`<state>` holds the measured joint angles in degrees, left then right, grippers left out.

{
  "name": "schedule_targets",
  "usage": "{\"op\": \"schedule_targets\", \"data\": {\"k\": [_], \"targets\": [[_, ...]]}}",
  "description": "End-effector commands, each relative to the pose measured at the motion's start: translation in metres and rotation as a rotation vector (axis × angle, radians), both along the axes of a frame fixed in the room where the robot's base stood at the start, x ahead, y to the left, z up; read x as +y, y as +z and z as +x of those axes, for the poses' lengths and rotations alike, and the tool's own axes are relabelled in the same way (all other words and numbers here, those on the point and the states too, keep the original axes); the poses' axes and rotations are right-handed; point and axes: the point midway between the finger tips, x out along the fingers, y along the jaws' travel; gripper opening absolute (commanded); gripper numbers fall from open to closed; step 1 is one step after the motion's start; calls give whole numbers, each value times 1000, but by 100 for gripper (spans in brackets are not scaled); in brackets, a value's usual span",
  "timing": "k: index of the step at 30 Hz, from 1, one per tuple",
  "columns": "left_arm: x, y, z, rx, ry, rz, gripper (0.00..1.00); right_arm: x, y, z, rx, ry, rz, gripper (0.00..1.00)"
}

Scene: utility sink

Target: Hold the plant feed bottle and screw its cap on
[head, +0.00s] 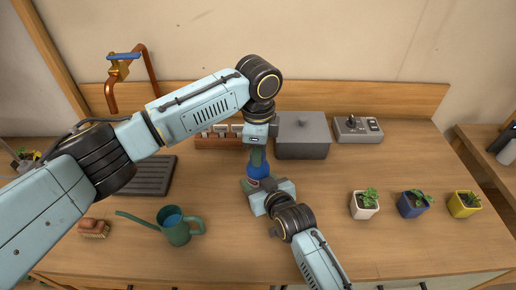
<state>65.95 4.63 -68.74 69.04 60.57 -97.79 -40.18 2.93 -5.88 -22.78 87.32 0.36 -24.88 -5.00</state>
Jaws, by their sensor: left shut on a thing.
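The plant feed bottle (258,171) is blue with a reddish label low on its left side. It stands upright on the wooden bench near the middle of the head view. My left gripper (257,158) points straight down at the bottle's top and is shut on the cap, which is mostly hidden between the fingers. I cannot tell how the cap sits on the neck. My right gripper (254,186) reaches in from the lower right, low against the bottle. Its fingers are partly hidden, so I cannot tell whether they grip the bottle.
A grey lidded box (303,138) and a control box (358,130) stand behind. A green watering can (176,229), a brush (94,228) and a dark ribbed tray (151,178) are left. Potted plants (364,206) line the right. The bench between bottle and pots is clear.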

Motion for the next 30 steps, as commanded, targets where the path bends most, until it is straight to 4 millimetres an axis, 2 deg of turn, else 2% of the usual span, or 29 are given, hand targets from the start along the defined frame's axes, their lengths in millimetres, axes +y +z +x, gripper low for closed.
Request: {"op": "schedule_targets", "data": {"k": [5,6,11,22,26,30], "targets": [[0,0,0,0,-33,-1,6,0,-1,0,2,0,-1,0],[0,0,0,0,-32,-1,37,0,-1,0,2,0,-1,0],[0,0,0,0,-31,0,58,0,-1,0,2,0,-1,0],[0,6,0,-2,-30,-1,59,0,-1,0,2,0,-1,0],[0,26,1,-5,-30,-2,59,0,-1,0,2,0,-1,0],[-1,57,1,-5,-30,-3,59,0,-1,0,2,0,-1,0]]}}
